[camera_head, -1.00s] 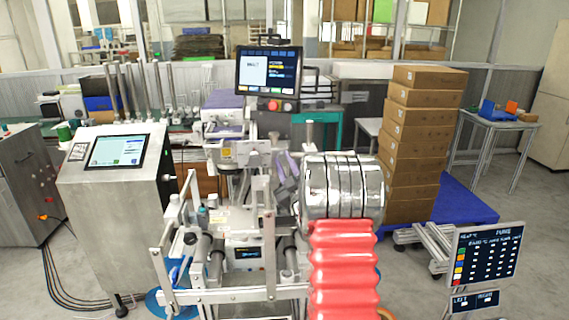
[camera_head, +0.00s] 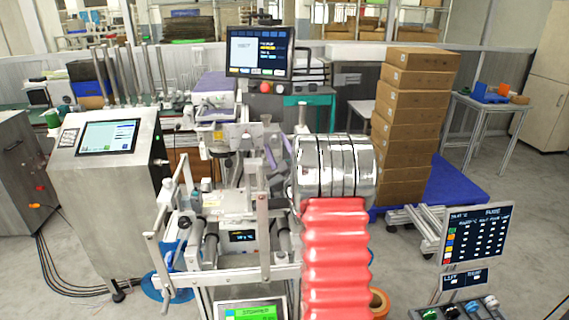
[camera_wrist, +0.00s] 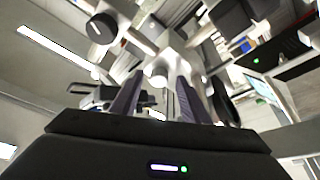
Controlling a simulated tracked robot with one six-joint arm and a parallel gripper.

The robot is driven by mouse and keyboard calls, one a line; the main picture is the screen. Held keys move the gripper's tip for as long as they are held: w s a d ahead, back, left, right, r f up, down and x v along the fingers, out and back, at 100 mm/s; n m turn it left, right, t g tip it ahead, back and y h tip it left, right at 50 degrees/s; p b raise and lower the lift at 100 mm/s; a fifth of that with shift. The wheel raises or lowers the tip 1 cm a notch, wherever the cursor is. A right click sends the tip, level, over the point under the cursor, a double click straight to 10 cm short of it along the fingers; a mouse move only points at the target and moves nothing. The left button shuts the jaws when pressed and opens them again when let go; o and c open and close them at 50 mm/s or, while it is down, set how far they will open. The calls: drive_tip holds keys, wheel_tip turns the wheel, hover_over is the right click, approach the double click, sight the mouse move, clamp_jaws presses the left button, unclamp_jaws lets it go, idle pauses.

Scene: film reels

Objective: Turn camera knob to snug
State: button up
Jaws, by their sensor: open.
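My gripper (camera_head: 279,152) shows in the head view as two purple-grey fingers in front of the metal web machine (camera_head: 233,205), left of my arm's silver end. In the wrist view my gripper (camera_wrist: 158,84) has its two fingers apart, with nothing visibly held. Beyond the fingertips is a pale metal bracket (camera_wrist: 178,65). A black round knob (camera_wrist: 101,28) with a white mark shows at the upper left, apart from the fingers. Another dark round part (camera_wrist: 222,103) is right of the right finger. I cannot tell for certain which is the camera knob, or its tightness.
A monitor (camera_head: 258,52) stands behind the machine. A grey cabinet with a screen (camera_head: 108,137) is at left. Stacked cartons (camera_head: 405,130) stand on a blue pallet (camera_head: 455,188) at right. A readout panel (camera_head: 478,236) stands front right. Floor between the pallet and panel is partly clear.

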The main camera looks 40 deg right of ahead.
drive_tip(key=v, duration=1.3)
drive_tip(key=shift+s, duration=0.1)
